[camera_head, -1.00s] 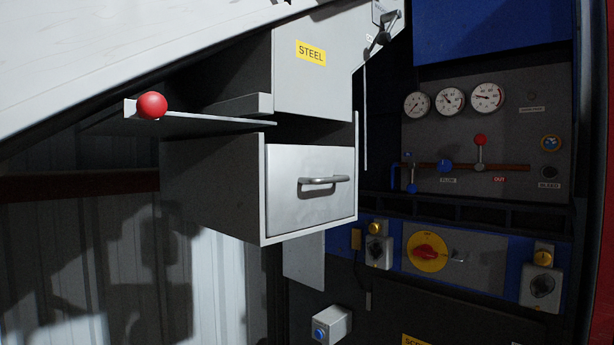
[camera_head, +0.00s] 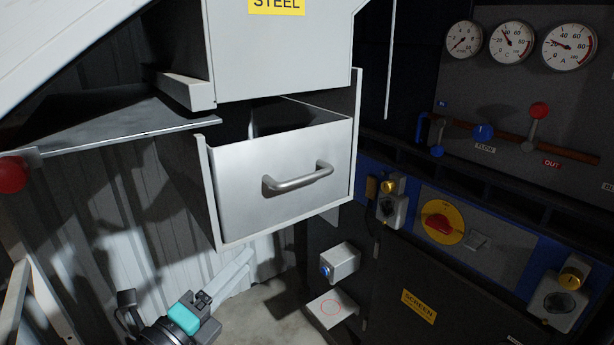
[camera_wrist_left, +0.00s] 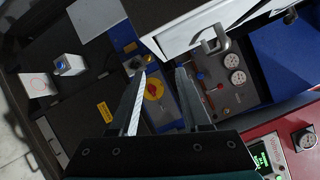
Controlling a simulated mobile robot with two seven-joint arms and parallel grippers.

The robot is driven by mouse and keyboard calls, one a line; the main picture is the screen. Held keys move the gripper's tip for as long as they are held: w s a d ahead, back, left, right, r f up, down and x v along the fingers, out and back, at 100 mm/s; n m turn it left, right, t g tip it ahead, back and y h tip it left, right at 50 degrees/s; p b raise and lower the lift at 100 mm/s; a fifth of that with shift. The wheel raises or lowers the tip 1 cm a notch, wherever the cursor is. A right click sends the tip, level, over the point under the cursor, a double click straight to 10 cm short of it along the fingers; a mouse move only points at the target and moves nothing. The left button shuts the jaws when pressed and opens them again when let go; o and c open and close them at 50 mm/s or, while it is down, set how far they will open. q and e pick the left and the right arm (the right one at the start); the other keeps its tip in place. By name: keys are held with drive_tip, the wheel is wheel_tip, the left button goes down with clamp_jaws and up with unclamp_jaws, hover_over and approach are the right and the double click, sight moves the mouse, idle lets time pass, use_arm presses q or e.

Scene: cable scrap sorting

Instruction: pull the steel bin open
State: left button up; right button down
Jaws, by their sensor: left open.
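The steel bin (camera_head: 250,200) is a brushed metal drawer in a pale housing under a yellow STEEL label (camera_head: 277,5). Its front looks about flush with the housing, and part of its dark inside shows over the top edge. A curved bar handle (camera_head: 298,178) crosses its front. My left gripper (camera_head: 240,265) is below the bin in the head view, apart from the handle. In the left wrist view, my left gripper (camera_wrist_left: 160,75) is open with nothing between its fingers, and the handle (camera_wrist_left: 213,42) shows beyond them to the right. My right gripper is not in view.
A flat plate (camera_head: 120,120) with a red knob (camera_head: 10,175) juts out left of the bin. A grey box with a blue button (camera_head: 340,262) sits below right. A yellow-and-red rotary switch (camera_head: 440,222) and gauges (camera_head: 514,42) are at right. Space before the handle looks clear.

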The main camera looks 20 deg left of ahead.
sight(309, 178)
use_arm(q)
drive_tip(key=s+d+r+m+h+p, duration=0.1)
drive_tip(key=s+d+r+m+h, duration=0.2)
drive_tip(key=r, duration=0.6)
drive_tip(key=shift+t+y, duration=0.3)
drive_tip(key=p+x, duration=0.4)
drive_tip(key=x, duration=1)
drive_tip(key=shift+w+f, duration=0.15)
drive_tip(key=shift+w, duration=0.05)
drive_tip(key=shift+p+x, duration=0.35)
drive_tip(key=shift+x, duration=0.5)
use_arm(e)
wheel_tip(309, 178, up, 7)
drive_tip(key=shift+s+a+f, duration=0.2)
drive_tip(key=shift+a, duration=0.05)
use_arm(q)
drive_tip(key=shift+d, duration=0.1)
clamp_jaws()
